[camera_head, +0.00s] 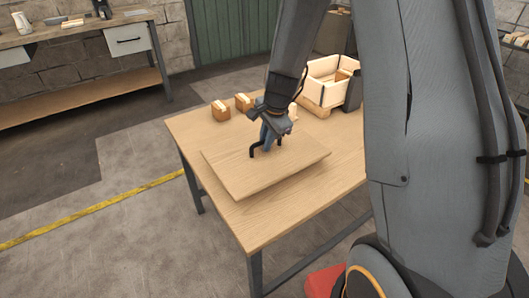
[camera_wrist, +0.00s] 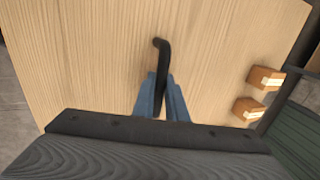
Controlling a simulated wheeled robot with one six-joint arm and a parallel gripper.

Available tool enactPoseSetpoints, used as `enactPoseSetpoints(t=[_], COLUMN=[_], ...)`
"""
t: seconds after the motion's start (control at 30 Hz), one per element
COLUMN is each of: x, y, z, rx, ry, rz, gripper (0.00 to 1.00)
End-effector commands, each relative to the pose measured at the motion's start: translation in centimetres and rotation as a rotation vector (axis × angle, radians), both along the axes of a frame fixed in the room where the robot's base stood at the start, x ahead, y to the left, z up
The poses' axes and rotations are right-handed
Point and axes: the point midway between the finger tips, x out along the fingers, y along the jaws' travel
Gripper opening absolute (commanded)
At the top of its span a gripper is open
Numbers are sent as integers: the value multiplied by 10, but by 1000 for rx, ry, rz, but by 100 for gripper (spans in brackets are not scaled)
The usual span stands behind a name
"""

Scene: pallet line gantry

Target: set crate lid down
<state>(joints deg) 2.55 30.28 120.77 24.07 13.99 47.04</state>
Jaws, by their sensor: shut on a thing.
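The crate lid (camera_head: 235,165) is a flat, pale wooden board with a black bar handle (camera_head: 253,151). It lies level over the front part of the wooden table (camera_head: 185,125); I cannot tell whether it touches the top or hangs just above it. My gripper (camera_head: 268,138) points down over the lid's middle, its blue fingers shut on the handle. In the wrist view my gripper (camera_wrist: 161,88) closes around the handle (camera_wrist: 163,50), whose bent end sticks out past the fingers. The lid's wood grain (camera_wrist: 90,60) fills much of that view.
Two small brown boxes (camera_head: 221,110) (camera_head: 243,102) stand behind the lid. An open pale crate (camera_head: 318,93) with things in it stands at the table's back right, beside a dark object (camera_head: 352,92). A workbench (camera_head: 75,33) is at the back left. A yellow floor line (camera_head: 95,207) runs left of the table.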

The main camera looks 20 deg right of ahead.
Motion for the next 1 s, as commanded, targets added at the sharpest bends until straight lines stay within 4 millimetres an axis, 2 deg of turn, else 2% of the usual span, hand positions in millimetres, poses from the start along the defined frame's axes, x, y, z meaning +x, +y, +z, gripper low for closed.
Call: enactPoseSetpoints(t=[0.43, 0.87, 0.9, 1.0], x=[0, 0, 0, 0], y=[0, 0, 0, 0], z=[-49, -54, -54, -53], rx=[0, 0, 0, 0], ry=[0, -1, 0, 0], rz=[-1, 0, 0, 0], gripper=[0, 0, 17, 31])
